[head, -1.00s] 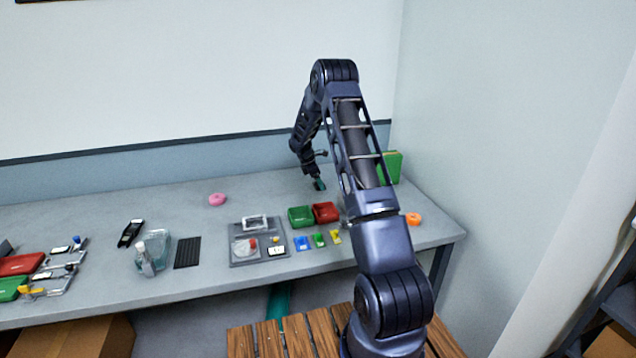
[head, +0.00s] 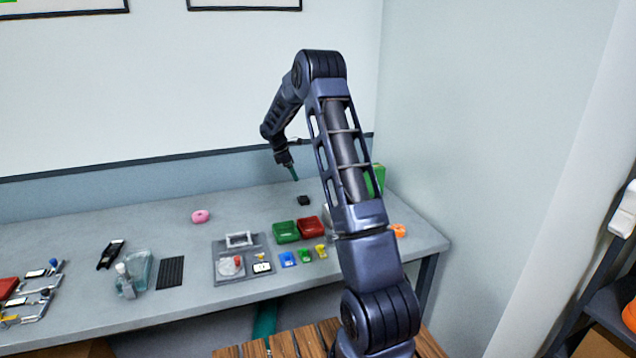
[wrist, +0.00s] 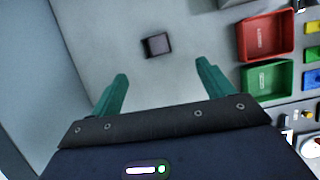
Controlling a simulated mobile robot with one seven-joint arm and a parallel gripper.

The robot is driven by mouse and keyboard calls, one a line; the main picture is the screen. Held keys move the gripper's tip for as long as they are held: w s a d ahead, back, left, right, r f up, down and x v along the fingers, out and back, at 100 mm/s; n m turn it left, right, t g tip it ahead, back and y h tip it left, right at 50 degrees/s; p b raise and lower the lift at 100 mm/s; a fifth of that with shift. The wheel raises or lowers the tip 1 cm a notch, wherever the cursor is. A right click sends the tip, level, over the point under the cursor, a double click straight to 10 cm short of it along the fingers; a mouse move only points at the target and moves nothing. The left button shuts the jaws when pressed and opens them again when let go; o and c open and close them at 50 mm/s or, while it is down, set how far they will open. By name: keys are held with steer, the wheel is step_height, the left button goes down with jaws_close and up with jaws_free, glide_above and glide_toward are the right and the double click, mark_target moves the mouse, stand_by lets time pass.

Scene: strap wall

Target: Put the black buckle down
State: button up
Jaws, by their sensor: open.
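The black buckle (head: 304,200) is a small dark block lying on the bench, behind the red bin. It also shows in the wrist view (wrist: 157,45), flat on the grey surface, beyond my fingertips and apart from them. My gripper (head: 293,174) is up and to the left of the buckle in the head view. In the wrist view my gripper (wrist: 161,72) has its two green fingers spread wide with nothing between them.
A green bin (head: 286,232) and a red bin (head: 308,227) stand in front of the buckle. A pink ring (head: 200,216) lies to the left and an orange ring (head: 398,230) to the right. The bench around the buckle is clear.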

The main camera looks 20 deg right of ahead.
steer(key=s+r+m+t+y, duration=0.2)
steer(key=s+r+m, duration=0.6)
steer(key=s+r, duration=1.5)
steer(key=s+a+f+m+t+y, duration=0.1)
steer(key=s+m, duration=0.3)
steer(key=s, duration=1.1)
steer(key=s+a+f+m+t+y, duration=0.1)
steer(key=s+m, duration=0.4)
steer(key=s, duration=1.1)
steer(key=shift+s+a+f, duration=0.2)
steer(key=shift+s+f, duration=0.1)
steer(key=shift+f, duration=0.25)
